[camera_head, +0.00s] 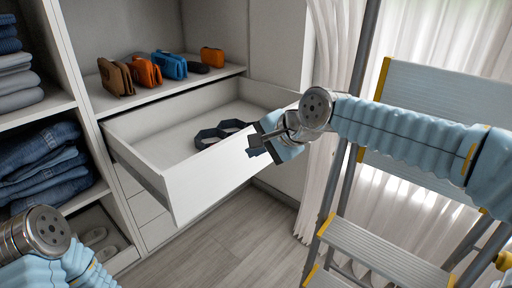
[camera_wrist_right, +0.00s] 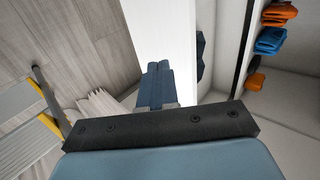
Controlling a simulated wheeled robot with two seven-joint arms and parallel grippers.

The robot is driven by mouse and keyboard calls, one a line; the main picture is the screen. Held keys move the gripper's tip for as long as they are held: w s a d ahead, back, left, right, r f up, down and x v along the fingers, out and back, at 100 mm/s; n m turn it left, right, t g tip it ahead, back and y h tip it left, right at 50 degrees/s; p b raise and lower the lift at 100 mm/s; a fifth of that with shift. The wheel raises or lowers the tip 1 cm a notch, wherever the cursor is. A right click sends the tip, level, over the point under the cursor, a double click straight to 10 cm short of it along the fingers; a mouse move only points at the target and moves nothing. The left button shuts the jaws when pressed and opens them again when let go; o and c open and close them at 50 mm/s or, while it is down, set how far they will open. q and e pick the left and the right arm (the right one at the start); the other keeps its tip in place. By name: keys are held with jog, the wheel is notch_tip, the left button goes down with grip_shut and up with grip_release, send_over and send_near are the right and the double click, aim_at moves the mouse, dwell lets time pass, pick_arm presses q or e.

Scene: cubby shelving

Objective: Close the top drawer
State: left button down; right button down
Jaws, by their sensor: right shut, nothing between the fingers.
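The white top drawer (camera_head: 210,175) is pulled far out of the cubby unit in the head view. A dark blue strap-like item (camera_head: 222,131) lies inside it. My right gripper (camera_head: 257,146) is shut and empty, at the right part of the drawer's front panel. In the right wrist view the shut fingers (camera_wrist_right: 156,84) point at the white drawer panel (camera_wrist_right: 160,30); I cannot tell whether they touch it. My left arm's end shows at the lower left of the head view, but its gripper fingers are out of the picture.
Brown, orange and blue bags (camera_head: 172,65) stand on the shelf above the drawer. Folded jeans (camera_head: 45,160) fill the left cubby. A stepladder (camera_head: 385,250) and white curtains (camera_head: 327,180) are at the right. The wooden floor (camera_head: 235,240) before the drawer is clear.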

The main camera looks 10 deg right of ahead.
aim_at(224, 154)
jog(key=w+a+f, duration=0.1)
jog(key=w, duration=0.1)
jog(key=w+a+f, duration=0.1)
jog(key=w+a, duration=0.1)
jog(key=w+a+f, duration=0.1)
jog(key=w+f, duration=0.1)
jog(key=shift+a, duration=0.3)
jog(key=shift+w+a, duration=0.25)
jog(key=shift+w, duration=0.05)
